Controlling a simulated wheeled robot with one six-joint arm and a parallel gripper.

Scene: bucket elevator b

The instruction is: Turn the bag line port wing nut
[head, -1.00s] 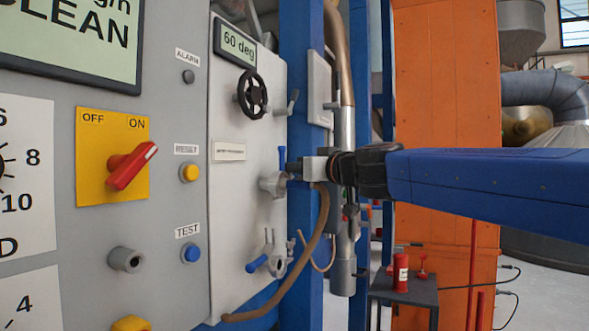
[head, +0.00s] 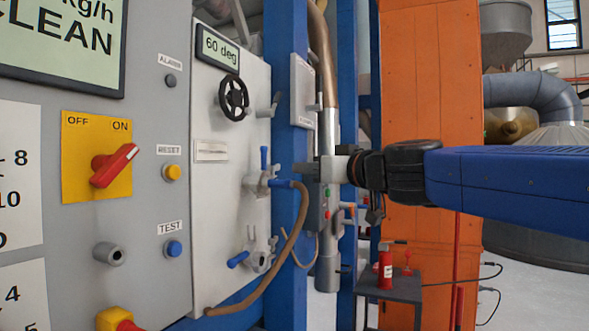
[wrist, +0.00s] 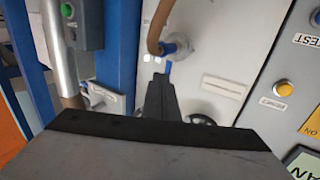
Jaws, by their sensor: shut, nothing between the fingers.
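Two ports sit on the white panel in the head view. The upper port (head: 258,184) has an upright blue lever and a brown hose (head: 296,230) on it. The lower port (head: 259,260) has grey wing-like ears and a blue handle; I cannot tell for sure which part is the bag line port wing nut. My gripper (head: 300,169) is to the right of the upper port, apart from the panel. In the wrist view the shut, empty fingers (wrist: 159,92) point towards the hose port (wrist: 177,48), and a blue lever (wrist: 167,68) shows just beyond them.
A black handwheel (head: 233,97) is above the ports. A blue post (head: 283,90) and a grey pipe (head: 327,250) stand right of the panel, behind my gripper. A red extinguisher (head: 385,268) stands on a dark table (head: 405,289). The hose loops below the gripper.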

